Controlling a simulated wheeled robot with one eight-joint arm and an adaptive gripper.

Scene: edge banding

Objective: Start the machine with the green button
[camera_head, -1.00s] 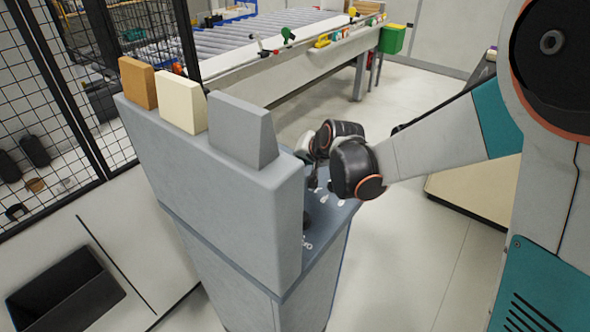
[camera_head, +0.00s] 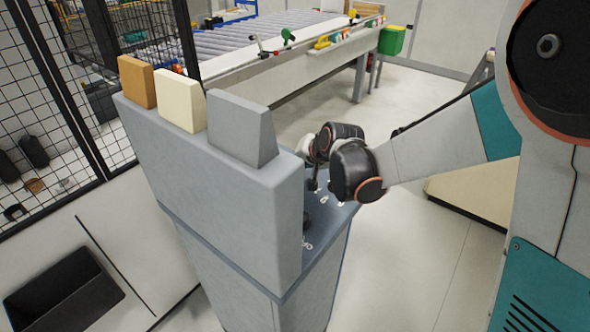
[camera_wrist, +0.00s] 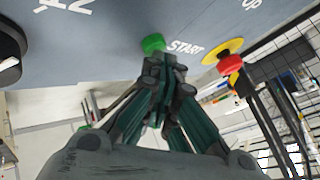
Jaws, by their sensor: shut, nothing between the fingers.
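In the wrist view, the green button (camera_wrist: 153,43) sits on the blue-grey panel (camera_wrist: 105,40) beside the word START. My gripper (camera_wrist: 165,62) is shut and empty, its fingertips right at the lower edge of the green button in the picture. I cannot tell whether they touch it. In the head view, my gripper (camera_head: 314,184) is over the sloped panel (camera_head: 318,232) of the grey console (camera_head: 235,225), and the green button is hidden there.
A red button on a yellow base (camera_wrist: 226,55) is right of START. A black knob (camera_wrist: 8,55) is at the upper left. Orange, cream and grey blocks (camera_head: 240,128) top the console. A mesh fence (camera_head: 45,110) stands left; a roller conveyor (camera_head: 270,40) is behind.

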